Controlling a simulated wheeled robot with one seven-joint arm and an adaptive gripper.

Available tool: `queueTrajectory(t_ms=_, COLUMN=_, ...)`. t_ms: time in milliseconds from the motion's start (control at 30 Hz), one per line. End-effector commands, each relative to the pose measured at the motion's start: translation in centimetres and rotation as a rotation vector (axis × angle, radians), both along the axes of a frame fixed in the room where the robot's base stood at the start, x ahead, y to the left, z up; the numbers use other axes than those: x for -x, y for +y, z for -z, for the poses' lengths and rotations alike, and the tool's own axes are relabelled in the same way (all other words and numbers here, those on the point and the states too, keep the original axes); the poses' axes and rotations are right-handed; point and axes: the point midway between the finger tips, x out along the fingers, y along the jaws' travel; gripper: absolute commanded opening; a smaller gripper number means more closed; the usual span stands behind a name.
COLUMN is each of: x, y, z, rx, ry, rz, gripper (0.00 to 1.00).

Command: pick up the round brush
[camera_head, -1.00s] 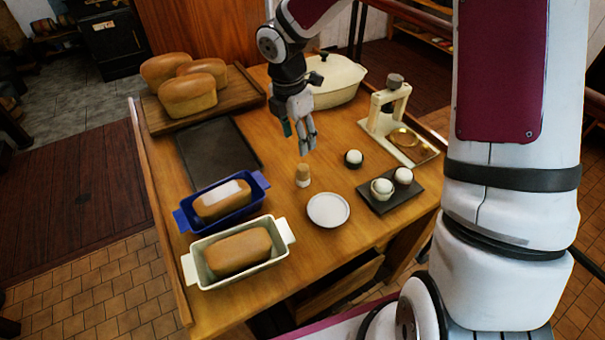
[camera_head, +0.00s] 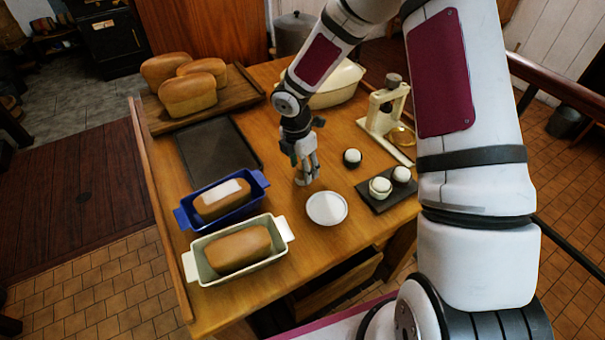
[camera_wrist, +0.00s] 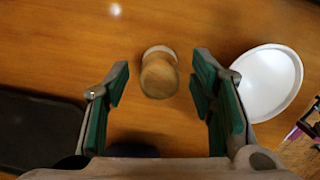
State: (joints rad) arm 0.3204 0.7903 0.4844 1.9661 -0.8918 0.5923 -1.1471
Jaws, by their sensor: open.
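The round brush (camera_wrist: 158,76) has a wooden handle and a pale base. In the wrist view it stands on the table between the lines of my two fingers, just ahead of the fingertips. My gripper (camera_head: 307,176) is open, pointing down low over the table. Its green-padded fingers (camera_wrist: 161,80) show on both sides in the wrist view, with a gap between each and the brush. In the head view my gripper hides most or all of the brush.
A white round dish (camera_head: 326,208) sits close to the right, also in the wrist view (camera_wrist: 268,82). A blue loaf pan (camera_head: 258,181), a cream loaf pan (camera_head: 283,230) and a dark tray (camera_head: 215,150) lie left.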

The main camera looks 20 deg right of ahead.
Motion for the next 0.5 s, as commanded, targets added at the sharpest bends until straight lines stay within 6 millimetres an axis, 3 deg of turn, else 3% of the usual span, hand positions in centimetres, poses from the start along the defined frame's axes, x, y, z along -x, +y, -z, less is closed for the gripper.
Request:
queueTrajectory(t_ms=200, x=-0.05, y=-0.01, z=0.05, rx=0.001, ry=-0.001, rz=0.0, gripper=0.5)
queueTrajectory(t_ms=400, x=-0.04, y=0.0, z=0.03, rx=0.001, ry=-0.001, rz=0.0, gripper=0.05)
queueTrajectory(t_ms=433, x=-0.04, y=0.0, z=0.04, rx=0.001, ry=-0.001, rz=0.0, gripper=0.0)
queueTrajectory(t_ms=500, x=-0.03, y=0.0, z=0.04, rx=0.001, ry=-0.001, rz=0.0, gripper=0.0)
